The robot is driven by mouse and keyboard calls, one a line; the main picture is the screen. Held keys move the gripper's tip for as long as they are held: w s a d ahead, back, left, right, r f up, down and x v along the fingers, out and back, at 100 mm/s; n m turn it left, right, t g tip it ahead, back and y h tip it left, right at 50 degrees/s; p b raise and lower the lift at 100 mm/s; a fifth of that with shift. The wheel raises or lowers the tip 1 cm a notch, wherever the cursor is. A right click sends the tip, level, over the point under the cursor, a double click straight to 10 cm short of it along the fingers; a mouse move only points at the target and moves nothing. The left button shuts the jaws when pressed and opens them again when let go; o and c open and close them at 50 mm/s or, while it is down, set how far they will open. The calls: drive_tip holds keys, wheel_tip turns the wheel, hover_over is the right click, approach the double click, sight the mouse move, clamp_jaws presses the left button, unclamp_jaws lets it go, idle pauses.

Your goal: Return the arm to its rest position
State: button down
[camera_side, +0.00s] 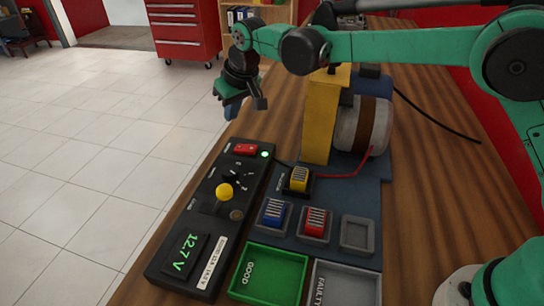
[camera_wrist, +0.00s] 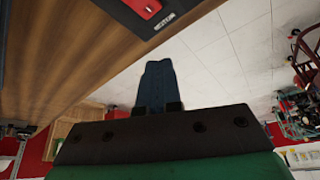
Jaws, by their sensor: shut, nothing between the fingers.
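My green and black arm reaches in from the right in the side view. My gripper (camera_side: 232,108) is shut and empty, hanging past the left edge of the workbench, above the tiled floor. In the wrist view the closed fingers (camera_wrist: 159,85) show as one dark block with nothing between them. The gripper is apart from the black control panel (camera_side: 207,222) and touches nothing that I can see.
The panel has a red switch (camera_side: 245,149), a lit green lamp, a yellow-knobbed lever (camera_side: 224,191) and a 12.7 V display. Yellow, blue and red blocks sit in sockets. A green GOOD tray (camera_side: 267,272) and grey FAULTY tray (camera_side: 345,284) are in front. A motor (camera_side: 364,125) stands behind.

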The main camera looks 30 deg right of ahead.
drive_tip(key=shift+r, duration=0.2)
drive_tip(key=shift+d+r, duration=0.1)
